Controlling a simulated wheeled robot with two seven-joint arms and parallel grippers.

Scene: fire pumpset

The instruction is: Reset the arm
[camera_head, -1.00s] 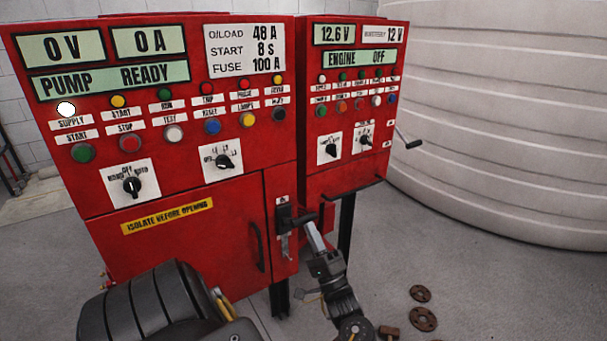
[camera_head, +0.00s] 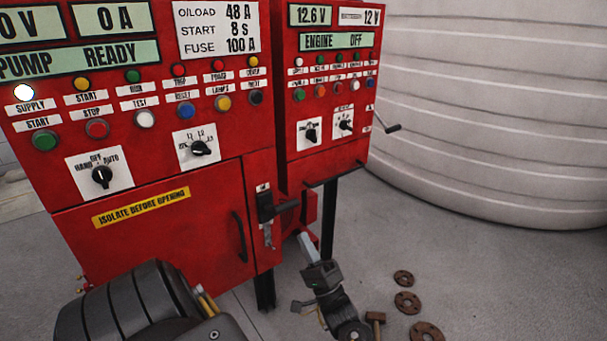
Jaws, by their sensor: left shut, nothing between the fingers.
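My left gripper (camera_head: 304,240) shows at the lower middle, with its fingers shut and nothing held. It points up toward the red pump panel (camera_head: 150,240), just below and right of a black switch handle (camera_head: 285,207). A gap shows between the fingertips and the handle. The handle sticks out to the right from its dark mount on the panel's narrow right strip. My dark left arm comes in along the bottom edge. My right gripper is not in view.
A second red panel (camera_head: 328,165) with a crank (camera_head: 388,127) stands to the right on dark legs. A large pale ribbed tank (camera_head: 490,110) fills the right side. Rusty flanges (camera_head: 407,302) and a hammer (camera_head: 375,320) lie on the grey floor. The floor at right is clear.

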